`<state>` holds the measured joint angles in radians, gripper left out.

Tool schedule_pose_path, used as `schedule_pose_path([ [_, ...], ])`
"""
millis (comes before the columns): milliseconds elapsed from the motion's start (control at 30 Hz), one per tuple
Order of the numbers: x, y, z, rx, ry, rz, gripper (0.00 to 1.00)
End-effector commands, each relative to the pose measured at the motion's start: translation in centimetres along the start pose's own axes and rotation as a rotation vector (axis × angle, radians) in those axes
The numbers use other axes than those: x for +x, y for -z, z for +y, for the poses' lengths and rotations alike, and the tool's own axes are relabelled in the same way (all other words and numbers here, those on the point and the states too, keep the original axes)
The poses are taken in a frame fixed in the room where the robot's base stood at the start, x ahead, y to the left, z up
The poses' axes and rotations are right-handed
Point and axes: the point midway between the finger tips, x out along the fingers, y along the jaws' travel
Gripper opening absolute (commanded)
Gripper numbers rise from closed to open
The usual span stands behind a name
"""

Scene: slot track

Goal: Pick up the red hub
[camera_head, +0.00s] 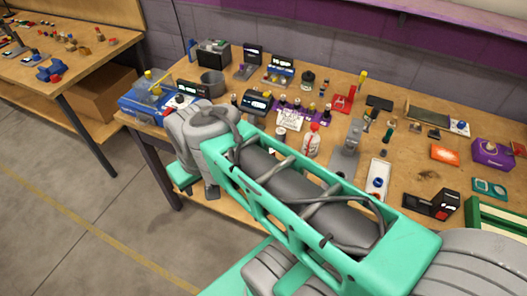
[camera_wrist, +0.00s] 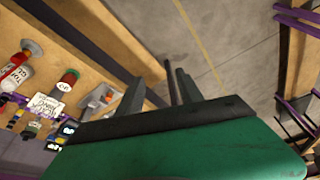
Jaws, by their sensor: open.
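I cannot tell for sure which thing is the red hub. A red piece (camera_head: 344,101) stands toward the back middle of the bench in the head view, and its shape is too small to make out. A short cylinder with a red-orange top (camera_wrist: 70,77) stands on the bench at the left of the wrist view. My gripper (camera_wrist: 158,88) is open and empty in the wrist view. Its fingers point past the bench edge toward the floor, apart from everything on the bench. In the head view my arm hides part of the bench's front.
The wooden bench (camera_head: 405,180) is crowded. A blue case (camera_head: 150,108) stands at its left end, a red-capped white bottle (camera_head: 311,142) near the middle, and a purple box (camera_head: 491,153) at the right. Another bench (camera_head: 105,52) stands at the left, with clear floor (camera_head: 75,200) before it.

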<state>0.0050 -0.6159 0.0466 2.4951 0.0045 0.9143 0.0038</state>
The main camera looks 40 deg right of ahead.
Motion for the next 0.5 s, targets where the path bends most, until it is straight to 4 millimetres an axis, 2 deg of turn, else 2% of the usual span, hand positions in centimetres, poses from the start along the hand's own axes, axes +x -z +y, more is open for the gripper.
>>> schedule_pose_path([
  [67,0.2,0.6,2.3,0.139,-0.024,-0.023,0.45],
  [133,0.3,1.2,6.0,0.363,-0.06,-0.054,0.45],
  [167,0.5,1.3,8.1,0.482,-0.078,-0.071,0.45],
  [233,0.7,1.1,13.4,0.793,-0.125,-0.108,0.45],
  [300,1.0,-0.2,18.9,1.108,-0.171,-0.141,0.45],
  [400,1.1,-3.2,25.5,1.501,-0.229,-0.176,0.45],
  [500,1.2,-6.2,29.8,1.772,-0.269,-0.196,0.45],
])
